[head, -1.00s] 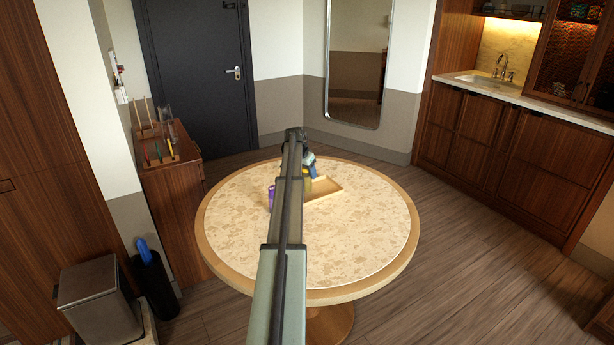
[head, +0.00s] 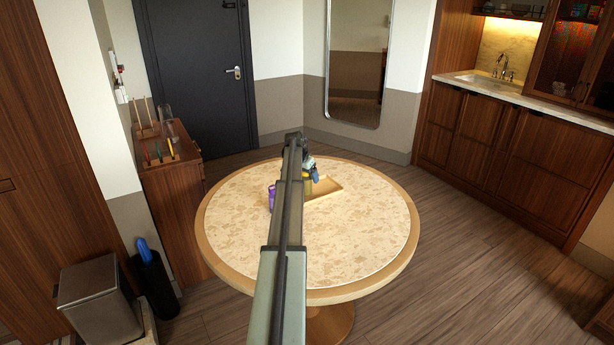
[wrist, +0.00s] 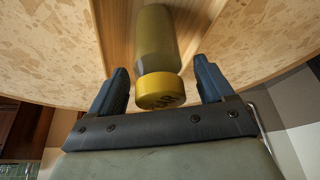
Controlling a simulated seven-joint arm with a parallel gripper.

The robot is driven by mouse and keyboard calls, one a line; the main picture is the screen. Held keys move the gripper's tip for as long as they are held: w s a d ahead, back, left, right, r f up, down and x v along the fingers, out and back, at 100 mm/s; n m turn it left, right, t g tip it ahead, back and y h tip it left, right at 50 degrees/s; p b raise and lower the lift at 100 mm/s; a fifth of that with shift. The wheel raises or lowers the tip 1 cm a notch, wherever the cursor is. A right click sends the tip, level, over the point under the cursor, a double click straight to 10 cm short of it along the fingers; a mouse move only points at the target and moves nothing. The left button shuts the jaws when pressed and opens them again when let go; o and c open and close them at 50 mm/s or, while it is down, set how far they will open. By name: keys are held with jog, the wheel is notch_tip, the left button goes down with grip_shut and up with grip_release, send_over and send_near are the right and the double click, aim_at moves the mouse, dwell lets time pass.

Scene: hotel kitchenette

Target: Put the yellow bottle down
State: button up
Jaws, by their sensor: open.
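The yellow bottle (wrist: 157,50) stands in the wooden tray (wrist: 116,35) on the round table, its yellow cap toward my gripper in the wrist view. My gripper (wrist: 160,85) is open, one dark blue finger on each side of the cap, with gaps visible on both sides. In the head view my gripper (head: 312,173) is at the tray (head: 327,186), and my arm hides part of this area. Only a small yellow patch of the bottle (head: 308,186) shows there.
A purple item (head: 271,196) stands on the round table (head: 350,235), left of my arm. The table's right and front parts are clear. A wooden cabinet (head: 172,190) stands to the left.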

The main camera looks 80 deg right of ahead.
jog(key=shift+r, duration=0.1)
jog(key=v, duration=1.2)
